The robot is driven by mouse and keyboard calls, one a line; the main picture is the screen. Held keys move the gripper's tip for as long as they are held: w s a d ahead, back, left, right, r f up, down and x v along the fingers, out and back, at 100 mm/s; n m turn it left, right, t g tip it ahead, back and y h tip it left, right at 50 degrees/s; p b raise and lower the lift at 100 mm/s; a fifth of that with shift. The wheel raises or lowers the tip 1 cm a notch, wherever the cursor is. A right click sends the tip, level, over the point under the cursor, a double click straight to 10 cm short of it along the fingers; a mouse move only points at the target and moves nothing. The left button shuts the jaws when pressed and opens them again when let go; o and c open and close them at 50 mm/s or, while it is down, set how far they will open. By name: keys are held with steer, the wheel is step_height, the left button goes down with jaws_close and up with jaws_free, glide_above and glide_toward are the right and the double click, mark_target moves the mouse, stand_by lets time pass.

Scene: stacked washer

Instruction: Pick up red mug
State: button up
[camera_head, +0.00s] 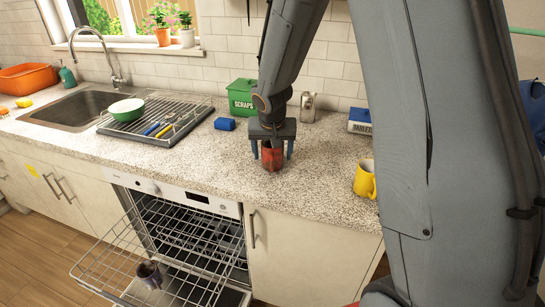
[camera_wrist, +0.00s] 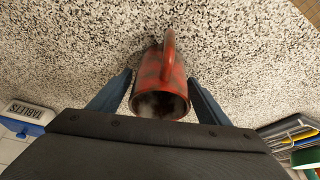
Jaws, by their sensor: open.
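The red mug (camera_head: 271,157) stands on the speckled counter in the head view, directly under my gripper (camera_head: 271,150). It has dark blotches on its side. In the wrist view the red mug (camera_wrist: 161,80) shows its rim and whitish, dark inside, with its handle pointing up in the picture. My gripper (camera_wrist: 160,95) is open, with one blue finger on each side of the mug. A gap shows between the mug and the fingers in the wrist view; I cannot tell whether either finger touches it.
A yellow mug (camera_head: 365,179) stands to the right on the counter (camera_head: 225,155). A blue sponge (camera_head: 225,124), green scraps bin (camera_head: 242,97) and dish rack (camera_head: 190,116) are to the left. Below, the open dishwasher (camera_head: 190,235) has its rack out, with a dark mug (camera_head: 149,273) inside.

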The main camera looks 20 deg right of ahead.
steer(key=shift+c, duration=0.5)
steer(key=c, duration=1.3)
steer(key=shift+o, duration=0.2)
steer(key=shift+r, duration=0.1)
